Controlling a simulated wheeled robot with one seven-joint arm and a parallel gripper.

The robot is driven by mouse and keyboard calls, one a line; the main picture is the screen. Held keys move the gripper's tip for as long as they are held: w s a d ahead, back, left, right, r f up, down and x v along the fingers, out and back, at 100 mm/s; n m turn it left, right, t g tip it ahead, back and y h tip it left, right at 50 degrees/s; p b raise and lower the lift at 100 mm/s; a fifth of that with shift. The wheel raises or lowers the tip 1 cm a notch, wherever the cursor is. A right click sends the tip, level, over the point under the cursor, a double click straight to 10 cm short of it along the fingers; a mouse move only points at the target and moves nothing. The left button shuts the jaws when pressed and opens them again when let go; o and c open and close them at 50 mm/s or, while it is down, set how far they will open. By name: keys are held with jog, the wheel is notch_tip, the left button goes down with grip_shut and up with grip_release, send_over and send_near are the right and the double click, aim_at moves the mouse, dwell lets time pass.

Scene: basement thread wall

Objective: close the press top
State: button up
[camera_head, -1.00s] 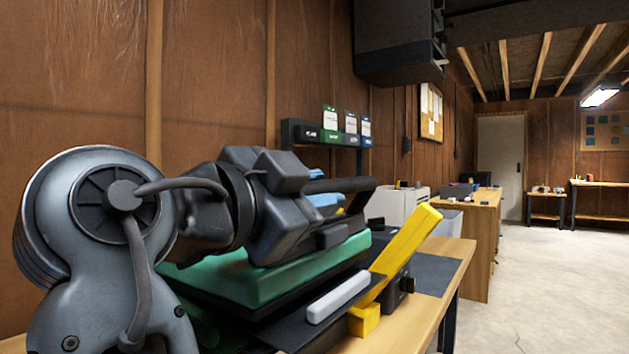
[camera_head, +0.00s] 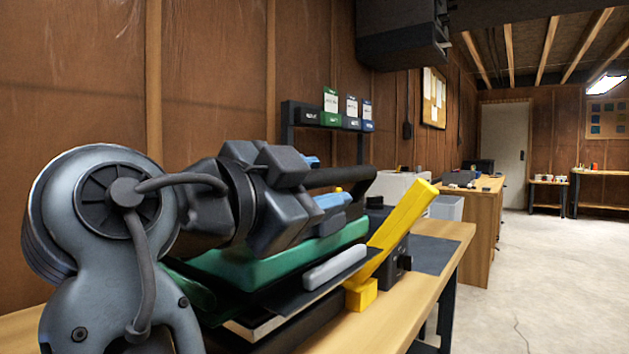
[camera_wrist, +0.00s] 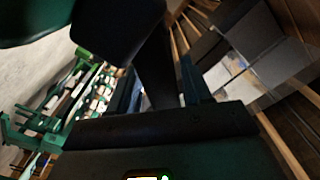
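The press on the bench has a green slab (camera_head: 292,255) over a dark base and a dark tray carrying a pale grey bar (camera_head: 335,267). A yellow lever (camera_head: 403,222) slants up at its right side. My dark gripper (camera_head: 325,205) reaches over the green slab from the left, with blue pieces near its front end. A black bar (camera_head: 340,177) extends just beyond it. My gripper and arm hide much of the press top, so I cannot tell its angle or whether they touch.
A wooden bench (camera_head: 440,255) carries the press. A rack with green, blue and dark bins (camera_head: 345,121) stands behind it near the wood wall. A second wooden bench (camera_head: 482,225) is farther back. Open concrete floor (camera_head: 560,270) lies to the right.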

jog(key=shift+s+a+r, duration=0.1)
jog(key=shift+s+a, duration=0.25)
jog(key=shift+s, duration=0.05)
jog(key=p+v, duration=0.1)
jog(key=v, duration=0.6)
jog(key=shift+d, duration=0.1)
